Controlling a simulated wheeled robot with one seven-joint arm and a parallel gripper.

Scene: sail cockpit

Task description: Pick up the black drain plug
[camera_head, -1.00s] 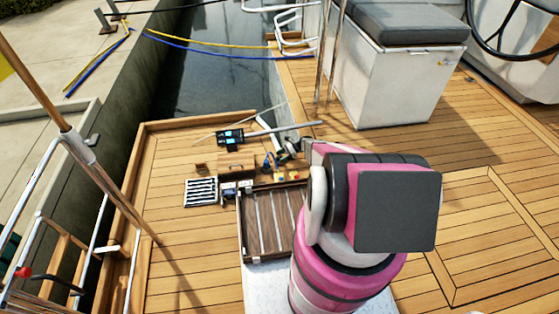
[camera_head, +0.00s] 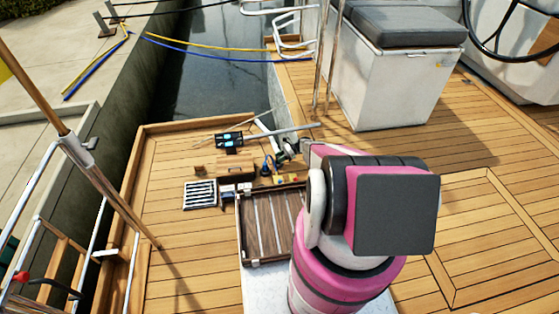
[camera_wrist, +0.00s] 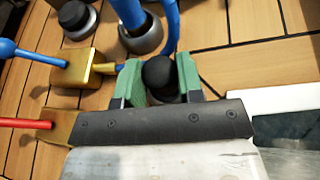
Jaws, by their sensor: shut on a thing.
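In the wrist view, my gripper (camera_wrist: 160,84) has two green-padded fingers closed on the black drain plug (camera_wrist: 162,73), a dark rounded piece. Its rounded top shows between the pads; its lower part is partly hidden by the gripper body. I cannot tell whether it touches the deck.
In the wrist view, a brass block with a blue handle (camera_wrist: 85,67), a brass block with a red handle (camera_wrist: 58,125), a grey ring-shaped fitting (camera_wrist: 141,36) and another dark round piece (camera_wrist: 77,18) are close by.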

